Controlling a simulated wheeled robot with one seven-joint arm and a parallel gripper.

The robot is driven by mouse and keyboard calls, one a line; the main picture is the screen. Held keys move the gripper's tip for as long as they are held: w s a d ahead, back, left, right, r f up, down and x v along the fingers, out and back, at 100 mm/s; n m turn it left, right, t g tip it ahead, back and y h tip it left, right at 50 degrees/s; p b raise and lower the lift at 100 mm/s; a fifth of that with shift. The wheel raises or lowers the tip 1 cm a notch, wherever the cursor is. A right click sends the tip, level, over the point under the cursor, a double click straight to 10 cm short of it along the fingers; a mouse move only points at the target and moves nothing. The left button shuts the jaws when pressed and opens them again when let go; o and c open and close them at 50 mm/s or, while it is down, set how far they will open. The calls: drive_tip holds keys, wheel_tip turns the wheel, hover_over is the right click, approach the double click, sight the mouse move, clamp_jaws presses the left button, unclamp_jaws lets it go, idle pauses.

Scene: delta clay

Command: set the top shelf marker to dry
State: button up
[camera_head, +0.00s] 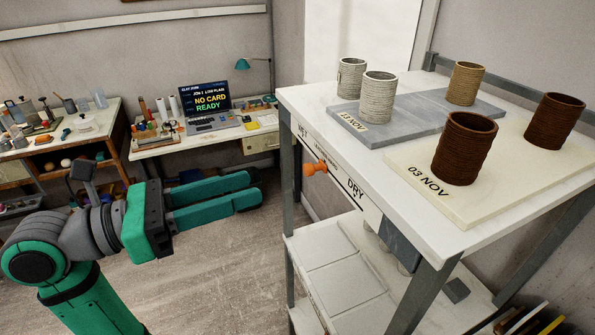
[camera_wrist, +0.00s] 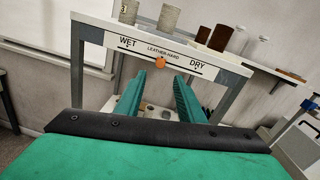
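The orange marker (camera_head: 315,168) sticks out from the white front strip of the top shelf (camera_head: 318,153). In the wrist view the marker (camera_wrist: 160,62) sits at about the middle of the strip, below the words LEATHER-HARD, with WET to its left and DRY (camera_wrist: 197,64) to its right. My gripper (camera_head: 253,189) is open and empty, to the left of the marker in the head view and apart from it. In the wrist view its two teal fingers (camera_wrist: 159,78) point toward the strip, with the marker above the gap between their tips.
Grey and brown clay cups stand on a grey slab (camera_head: 398,128) and a cream slab (camera_head: 480,205) on the shelf top. Grey rack posts (camera_head: 287,185) flank the strip; a lower shelf (camera_head: 335,265) lies beneath. A desk with a laptop (camera_head: 207,108) stands behind. The floor between is clear.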

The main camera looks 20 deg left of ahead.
sight(305, 171)
drive_tip(key=x, duration=1)
drive_tip(key=shift+w+d, duration=0.1)
